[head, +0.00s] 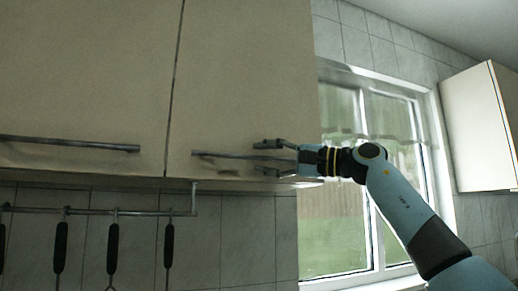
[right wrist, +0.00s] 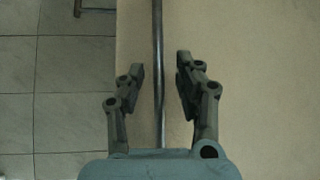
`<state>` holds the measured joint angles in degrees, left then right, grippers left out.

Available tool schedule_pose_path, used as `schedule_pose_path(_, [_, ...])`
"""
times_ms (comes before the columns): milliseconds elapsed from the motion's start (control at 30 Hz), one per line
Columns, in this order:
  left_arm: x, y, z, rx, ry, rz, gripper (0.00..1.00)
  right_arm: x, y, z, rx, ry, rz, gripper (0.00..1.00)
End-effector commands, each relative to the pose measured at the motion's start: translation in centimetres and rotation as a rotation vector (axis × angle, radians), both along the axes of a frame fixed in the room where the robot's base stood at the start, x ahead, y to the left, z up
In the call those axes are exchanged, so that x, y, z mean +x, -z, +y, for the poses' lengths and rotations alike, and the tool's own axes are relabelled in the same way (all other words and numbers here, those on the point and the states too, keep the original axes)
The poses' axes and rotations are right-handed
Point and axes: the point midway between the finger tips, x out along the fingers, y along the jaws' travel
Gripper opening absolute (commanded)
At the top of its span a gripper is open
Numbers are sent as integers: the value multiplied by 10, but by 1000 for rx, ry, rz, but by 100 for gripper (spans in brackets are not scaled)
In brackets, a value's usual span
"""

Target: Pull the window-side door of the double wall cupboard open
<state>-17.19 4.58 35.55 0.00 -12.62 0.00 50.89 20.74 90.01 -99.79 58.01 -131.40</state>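The double wall cupboard fills the left of the head view, with two cream doors. The window-side door (head: 245,80) is the right one and looks shut. Its long bar handle (head: 222,155) runs along its lower edge. My right gripper (head: 264,157) reaches it from the right, its fingers above and below the bar's right part. In the right wrist view the bar (right wrist: 158,40) passes between the fingers of the open gripper (right wrist: 160,72), with a gap on each side. The other door (head: 80,70) is shut, with its own handle (head: 70,143). My left gripper is not in view.
A rail (head: 130,212) with several hanging utensils runs below the cupboard on the tiled wall. A window (head: 335,210) stands behind my right arm. Another wall cupboard (head: 470,130) hangs at the far right. The space before the doors looks clear.

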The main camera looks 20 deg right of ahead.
Motion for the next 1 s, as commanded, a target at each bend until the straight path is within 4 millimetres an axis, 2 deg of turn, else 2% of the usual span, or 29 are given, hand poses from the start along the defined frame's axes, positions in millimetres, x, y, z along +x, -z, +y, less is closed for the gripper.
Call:
schedule_pose_path(200, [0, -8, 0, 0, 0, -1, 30, 11, -2, 13, 1, 0, 1, 34])
schedule_pose_path(467, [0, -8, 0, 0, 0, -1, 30, 12, -1, 13, -1, 0, 1, 34])
schedule_pose_path(733, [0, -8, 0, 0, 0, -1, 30, 12, -1, 13, 0, 0, 1, 0])
schedule_pose_path(1000, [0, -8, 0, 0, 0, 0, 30, 12, 0, 13, -1, 0, 3, 0])
